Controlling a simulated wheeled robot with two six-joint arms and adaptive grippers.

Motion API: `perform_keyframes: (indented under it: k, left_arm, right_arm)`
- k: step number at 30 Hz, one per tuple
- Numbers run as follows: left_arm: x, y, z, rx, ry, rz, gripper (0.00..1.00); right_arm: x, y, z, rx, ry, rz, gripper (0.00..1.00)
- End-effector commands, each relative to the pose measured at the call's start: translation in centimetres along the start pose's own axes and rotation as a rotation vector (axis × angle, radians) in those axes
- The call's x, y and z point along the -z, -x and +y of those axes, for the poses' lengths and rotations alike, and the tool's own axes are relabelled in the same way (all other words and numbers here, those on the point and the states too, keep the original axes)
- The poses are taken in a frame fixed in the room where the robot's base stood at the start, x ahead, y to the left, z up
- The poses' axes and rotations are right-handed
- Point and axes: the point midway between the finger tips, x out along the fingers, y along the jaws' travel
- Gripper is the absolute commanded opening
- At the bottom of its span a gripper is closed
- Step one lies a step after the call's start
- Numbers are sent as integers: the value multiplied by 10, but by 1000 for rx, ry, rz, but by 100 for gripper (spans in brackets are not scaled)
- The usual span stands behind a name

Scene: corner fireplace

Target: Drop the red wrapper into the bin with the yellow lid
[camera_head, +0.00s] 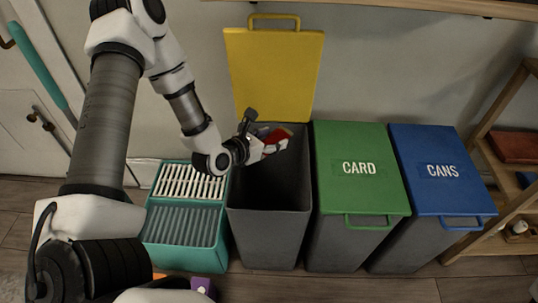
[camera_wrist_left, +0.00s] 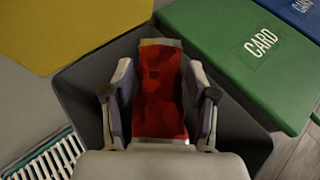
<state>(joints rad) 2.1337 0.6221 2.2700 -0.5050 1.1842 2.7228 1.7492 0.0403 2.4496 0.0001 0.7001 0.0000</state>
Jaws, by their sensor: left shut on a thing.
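The bin with the yellow lid (camera_head: 270,222) is dark grey, and its yellow lid (camera_head: 272,75) stands raised against the wall. The lid also shows at the upper left of the left wrist view (camera_wrist_left: 70,30). My left gripper (camera_head: 268,146) is over the bin's open mouth, near its back. It is shut on the red wrapper (camera_wrist_left: 160,92), which lies between the two fingers. In the head view a bit of the red wrapper (camera_head: 279,136) shows beyond the fingers. The bin's inside is dark. My right gripper is not in view.
A green-lidded bin marked CARD (camera_head: 358,168) and a blue-lidded bin marked CANS (camera_head: 440,171) stand closed to the right. A teal crate (camera_head: 185,259) with slatted contents stands left of the open bin. Wooden shelves (camera_head: 490,155) are at the far right.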

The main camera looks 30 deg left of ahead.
Motion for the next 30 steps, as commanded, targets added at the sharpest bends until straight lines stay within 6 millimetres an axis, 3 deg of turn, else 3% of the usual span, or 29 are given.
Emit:
perform_keyframes:
  k: [5, 16, 26, 27, 28, 30]
  left_arm:
    - [10, -4, 4, -19, 9, 2, 46]
    - [53, -22, 4, -17, 7, 1, 46]
    - [56, -23, 4, -16, 8, 0, 46]
    - [56, -23, 4, -16, 8, 0, 72]
    - [56, -23, 4, -16, 8, 0, 82]
    - [56, -23, 4, -16, 8, 0, 87]
  right_arm:
    - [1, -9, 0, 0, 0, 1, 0]
    - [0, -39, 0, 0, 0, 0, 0]
    - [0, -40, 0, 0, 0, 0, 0]
    - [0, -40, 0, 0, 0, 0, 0]
    - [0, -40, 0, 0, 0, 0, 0]
    - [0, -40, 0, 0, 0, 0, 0]
